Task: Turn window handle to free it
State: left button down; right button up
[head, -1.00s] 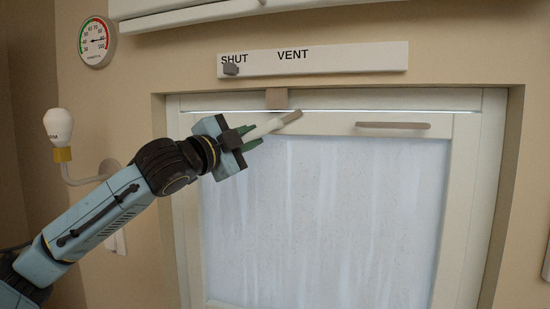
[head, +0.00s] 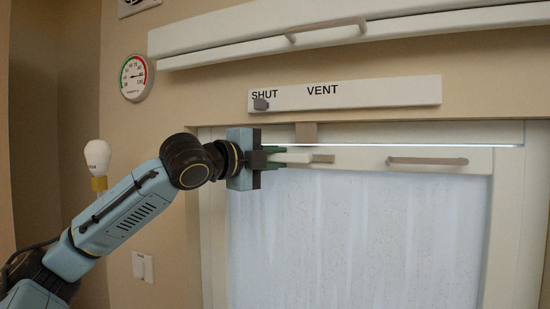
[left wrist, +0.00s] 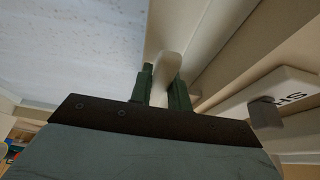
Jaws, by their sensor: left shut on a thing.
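The window (head: 350,240) has a white frame and a frosted pane. Its handle (head: 295,157), a white lever with a brownish tip, sits at the top left of the sash and lies about level, pointing right. My left gripper (head: 275,157) is shut on the handle near its left end. In the left wrist view the pale handle (left wrist: 168,68) stands between the two green fingers of my left gripper (left wrist: 165,90). A brown block (head: 306,131) is on the frame just above the handle. My right gripper is not in view.
A white strip (head: 380,95) reading SHUT and VENT, with a grey slider (head: 261,104) under SHUT, is above the window. A fixed grey-brown bar (head: 428,161) is on the sash. A cabinet edge (head: 400,30), a dial (head: 134,77) and a lamp (head: 97,157) are nearby.

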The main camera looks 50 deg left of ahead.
pick_arm(q)
jog(key=shift+a+r, duration=0.1)
jog(key=c, duration=1.3)
grip_release()
jog(key=shift+s, duration=0.3)
jog(key=s+b, duration=0.6)
jog(key=s, duration=0.6)
jog(key=shift+s, duration=0.4)
